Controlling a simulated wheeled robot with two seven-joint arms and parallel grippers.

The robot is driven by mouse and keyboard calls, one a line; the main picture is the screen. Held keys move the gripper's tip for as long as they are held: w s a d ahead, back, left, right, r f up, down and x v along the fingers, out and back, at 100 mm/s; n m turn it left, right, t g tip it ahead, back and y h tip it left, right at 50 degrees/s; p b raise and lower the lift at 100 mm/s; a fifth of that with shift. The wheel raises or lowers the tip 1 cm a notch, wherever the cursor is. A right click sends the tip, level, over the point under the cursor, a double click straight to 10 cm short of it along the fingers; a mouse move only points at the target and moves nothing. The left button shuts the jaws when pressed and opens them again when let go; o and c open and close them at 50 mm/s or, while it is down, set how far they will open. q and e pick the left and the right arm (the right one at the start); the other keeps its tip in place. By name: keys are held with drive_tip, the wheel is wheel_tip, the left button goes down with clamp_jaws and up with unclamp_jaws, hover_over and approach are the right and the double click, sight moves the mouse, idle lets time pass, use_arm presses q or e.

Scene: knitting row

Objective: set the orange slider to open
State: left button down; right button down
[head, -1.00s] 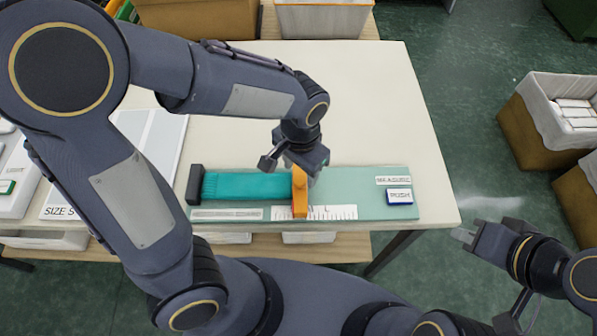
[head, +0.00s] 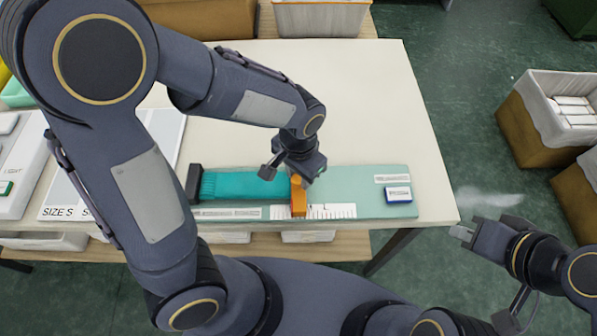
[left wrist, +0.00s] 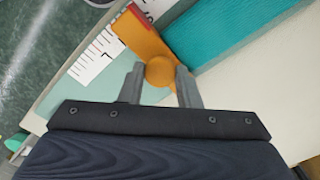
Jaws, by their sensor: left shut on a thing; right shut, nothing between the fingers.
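The orange slider (head: 298,197) sits across the pale green measuring board (head: 360,180), at the right end of the teal knit strip (head: 235,186). A printed white scale (head: 332,211) with an L mark lies along the board's front edge beside it. In the left wrist view the slider (left wrist: 140,35) has a round orange knob (left wrist: 160,72). My left gripper (left wrist: 161,76) is shut on that knob, one finger on each side. In the head view my left gripper (head: 299,178) partly hides the slider's back end. My right gripper (head: 458,234) is shut and empty, off the table's right side.
A white and blue button block (head: 398,195) and a label stand at the board's right end. A dark end block (head: 194,184) holds the strip's left end. The table (head: 375,100) is clear behind the board.

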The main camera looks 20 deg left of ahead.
use_arm(q)
drive_tip(key=w+d, duration=0.1)
drive_tip(key=d, duration=0.3)
drive_tip(key=w+d, duration=0.1)
drive_tip(key=d, duration=0.4)
drive_tip(key=w+d, duration=0.2)
drive_tip(key=d, duration=0.3)
drive_tip(key=shift+r, duration=0.1)
drive_tip(key=c, duration=1.1)
unclamp_jaws()
drive_tip(key=shift+d, duration=0.1)
drive_tip(key=shift+o, duration=0.2)
wheel_tip(320, 180, up, 8)
drive_tip(key=shift+b, duration=0.3)
